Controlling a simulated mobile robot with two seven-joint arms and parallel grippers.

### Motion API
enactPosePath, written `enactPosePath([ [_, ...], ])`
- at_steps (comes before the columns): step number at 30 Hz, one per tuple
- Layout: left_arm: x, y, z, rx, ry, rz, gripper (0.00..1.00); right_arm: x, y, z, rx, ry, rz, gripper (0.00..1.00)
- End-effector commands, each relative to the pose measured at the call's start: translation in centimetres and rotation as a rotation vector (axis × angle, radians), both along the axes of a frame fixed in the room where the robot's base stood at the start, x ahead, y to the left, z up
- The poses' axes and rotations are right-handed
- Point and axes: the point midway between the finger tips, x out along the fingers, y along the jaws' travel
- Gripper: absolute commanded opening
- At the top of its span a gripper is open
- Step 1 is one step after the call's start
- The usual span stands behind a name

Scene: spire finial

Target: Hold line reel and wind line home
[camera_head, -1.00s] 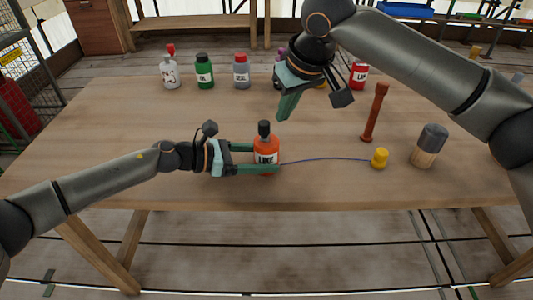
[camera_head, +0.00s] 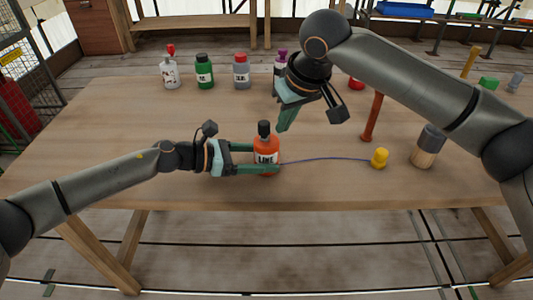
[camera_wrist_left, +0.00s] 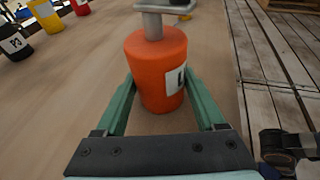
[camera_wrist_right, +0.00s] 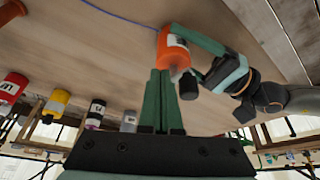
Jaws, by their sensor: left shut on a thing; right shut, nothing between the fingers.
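The orange line reel (camera_head: 266,151) with a dark top knob and a white "LINE" label stands upright on the table. My left gripper (camera_head: 262,158) is shut on it, a finger on each side; the left wrist view shows the reel (camera_wrist_left: 158,72) between the fingers. A thin blue line (camera_head: 325,159) runs from the reel rightward to a yellow peg (camera_head: 379,158). My right gripper (camera_head: 281,124) is shut and empty, above and behind the reel. In the right wrist view the shut fingers (camera_wrist_right: 160,80) overlap the view of the reel (camera_wrist_right: 172,52).
Several bottles stand along the back, including a green one (camera_head: 204,72) and a grey one (camera_head: 241,72). The table's front left is clear.

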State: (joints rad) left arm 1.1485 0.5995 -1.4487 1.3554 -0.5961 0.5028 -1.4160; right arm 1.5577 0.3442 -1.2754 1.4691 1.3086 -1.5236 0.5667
Motion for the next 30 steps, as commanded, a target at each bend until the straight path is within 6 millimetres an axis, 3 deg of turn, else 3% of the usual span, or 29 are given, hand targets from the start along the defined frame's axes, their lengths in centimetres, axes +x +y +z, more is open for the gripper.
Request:
enactPosePath([
  [15,0.0,0.0,0.0,0.0,0.0,0.0,0.4,0.0,0.1,-0.2,0.0,-0.001,0.0,0.0],
  [30,0.0,0.0,0.0,0.0,0.0,0.0,0.4,0.1,1.5,-0.2,0.0,-0.001,0.0,0.0],
])
